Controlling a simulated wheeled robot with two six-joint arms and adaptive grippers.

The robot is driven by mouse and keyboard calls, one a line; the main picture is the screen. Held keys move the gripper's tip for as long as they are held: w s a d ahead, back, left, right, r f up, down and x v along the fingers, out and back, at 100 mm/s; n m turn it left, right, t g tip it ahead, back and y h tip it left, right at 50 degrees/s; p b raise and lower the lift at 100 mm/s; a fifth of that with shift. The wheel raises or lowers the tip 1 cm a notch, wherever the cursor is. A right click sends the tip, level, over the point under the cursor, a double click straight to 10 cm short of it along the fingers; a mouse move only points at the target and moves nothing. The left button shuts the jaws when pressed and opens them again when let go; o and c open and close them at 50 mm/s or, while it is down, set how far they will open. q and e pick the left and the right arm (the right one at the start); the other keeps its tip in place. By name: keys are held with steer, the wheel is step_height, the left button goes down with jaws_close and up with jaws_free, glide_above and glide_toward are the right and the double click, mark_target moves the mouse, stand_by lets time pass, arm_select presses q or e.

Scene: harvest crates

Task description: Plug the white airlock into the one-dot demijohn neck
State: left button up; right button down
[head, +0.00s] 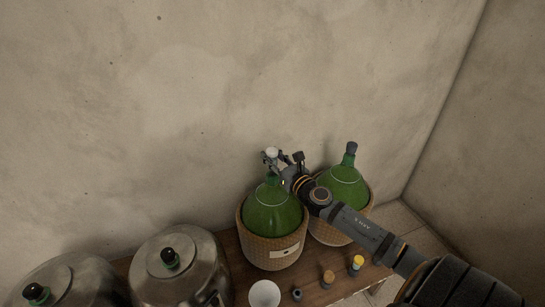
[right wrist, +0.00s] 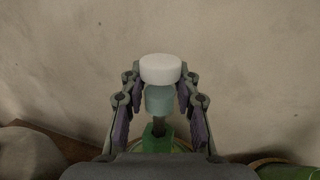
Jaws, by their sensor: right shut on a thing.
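The white airlock (head: 271,152) has a white cap and a pale blue-green body. In the right wrist view its cap (right wrist: 160,68) is between the fingers. My right gripper (head: 284,164) is shut on the airlock and holds it upright over the front green demijohn (head: 272,212). That demijohn stands in a wicker basket with a pale label (head: 285,252); its marks are too small to count. In the right wrist view the airlock's dark stem points down at the green neck (right wrist: 157,143); I cannot tell whether its tip is inside. My left gripper is not in view.
A second green demijohn (head: 344,188) with a grey stopper stands close on the right. Two metal vessels (head: 181,269) with dark-capped necks stand left. A white bowl (head: 265,293) and small grey, brown and yellow pieces (head: 356,265) are at the wooden bench's front. A wall is behind.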

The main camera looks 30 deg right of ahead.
mark_target(276, 164)
steer(key=shift+f+b, duration=0.95)
steer(key=shift+f, duration=0.2)
steer(key=c, duration=0.9)
jaws_free()
steer(key=shift+s, duration=0.15)
steer(key=shift+s+f, duration=0.1)
steer(key=shift+s, duration=0.25)
steer(key=s, duration=0.5)
steer(key=shift+s+d+f, duration=0.15)
steer(key=shift+s, duration=0.6)
